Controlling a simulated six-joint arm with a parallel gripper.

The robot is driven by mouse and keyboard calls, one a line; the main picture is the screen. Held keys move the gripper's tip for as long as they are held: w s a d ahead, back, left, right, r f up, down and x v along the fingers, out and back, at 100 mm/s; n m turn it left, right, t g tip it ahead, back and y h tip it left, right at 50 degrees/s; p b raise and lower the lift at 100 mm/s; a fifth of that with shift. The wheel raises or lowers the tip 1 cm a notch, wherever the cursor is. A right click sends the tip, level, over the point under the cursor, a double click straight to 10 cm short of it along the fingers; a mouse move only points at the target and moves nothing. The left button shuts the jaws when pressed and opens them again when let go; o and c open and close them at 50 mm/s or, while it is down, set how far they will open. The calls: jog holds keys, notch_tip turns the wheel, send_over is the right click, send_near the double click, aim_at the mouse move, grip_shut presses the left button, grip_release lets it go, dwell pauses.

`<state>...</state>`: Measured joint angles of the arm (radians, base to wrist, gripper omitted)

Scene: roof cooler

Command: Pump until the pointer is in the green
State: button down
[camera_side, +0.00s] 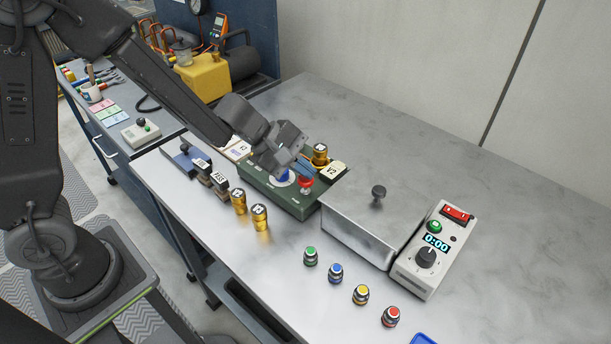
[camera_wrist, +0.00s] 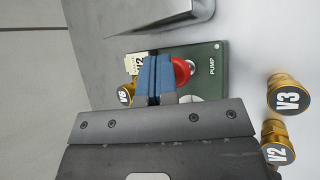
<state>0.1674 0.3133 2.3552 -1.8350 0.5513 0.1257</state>
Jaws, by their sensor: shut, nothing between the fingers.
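The red pump button (camera_side: 305,184) stands on the green box (camera_side: 297,207). In the wrist view the red button (camera_wrist: 181,72) sits beside the word PUMP on the green plate (camera_wrist: 212,86). My gripper (camera_side: 306,167) is shut and empty over the box, its blue fingertips next to the button. In the wrist view the fingertips (camera_wrist: 156,74) overlap the button's edge; I cannot tell whether they touch it. A round white and blue part (camera_side: 283,178) on the box is partly covered by my gripper. No pointer or green band can be made out.
Two brass valves (camera_side: 260,216) stand in front. A metal cover (camera_side: 368,222) and a timer unit (camera_side: 430,250) are right. Several coloured knobs (camera_side: 335,272) line the front.

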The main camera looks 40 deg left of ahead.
aim_at(304, 180)
jog(key=shift+f, duration=1)
dwell(0.6)
jog(key=shift+r, duration=1.7)
jog(key=shift+r, duration=2.55)
